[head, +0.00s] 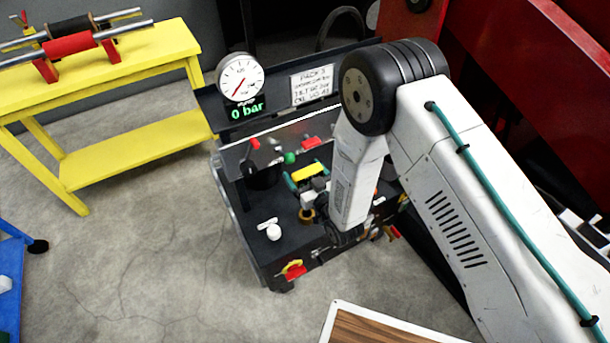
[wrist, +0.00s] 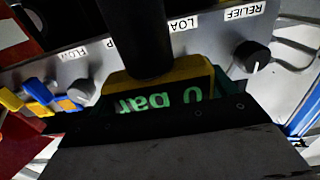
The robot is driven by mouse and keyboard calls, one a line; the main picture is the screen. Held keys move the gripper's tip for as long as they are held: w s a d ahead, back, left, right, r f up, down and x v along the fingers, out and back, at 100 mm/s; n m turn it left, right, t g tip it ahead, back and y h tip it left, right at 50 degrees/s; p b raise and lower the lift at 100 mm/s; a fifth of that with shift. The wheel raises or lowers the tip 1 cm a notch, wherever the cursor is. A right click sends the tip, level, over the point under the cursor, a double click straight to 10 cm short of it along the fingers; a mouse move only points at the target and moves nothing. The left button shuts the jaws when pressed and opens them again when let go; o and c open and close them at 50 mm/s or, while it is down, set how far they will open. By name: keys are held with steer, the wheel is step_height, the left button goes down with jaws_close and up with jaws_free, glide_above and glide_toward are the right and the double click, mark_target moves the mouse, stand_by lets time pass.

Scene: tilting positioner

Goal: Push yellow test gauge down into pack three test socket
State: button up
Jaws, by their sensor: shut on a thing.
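The yellow test gauge (head: 310,172) shows in the head view as a small yellow block above the dark test stand. In the wrist view the yellow gauge (wrist: 187,76) has a dark face with green "0 bar" digits, upside down. My gripper (head: 305,178), with teal fingers, is shut on it; in the wrist view the gripper (wrist: 165,100) shows teal at the gauge's sides. A thick black cylinder (wrist: 140,40) meets the gauge's far side. The test socket is not clearly visible, and I cannot tell whether the gauge touches it.
The test stand carries a round dial (head: 240,77), a "0 bar" display (head: 248,108) and a "PACK 3" sign (head: 312,84). The wrist view shows a RELIEF knob (wrist: 252,56) and blue-and-yellow handles (wrist: 40,94). A yellow bench (head: 130,130) stands left; floor between is clear.

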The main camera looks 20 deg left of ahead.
steer(key=shift+a+f, duration=0.1)
steer(key=shift+f, duration=5.3)
steer(key=o, duration=1.1)
steer(key=shift+s, duration=0.1)
steer(key=v, duration=0.7)
steer(key=shift+s+d, duration=0.15)
steer(key=shift+d, duration=0.15)
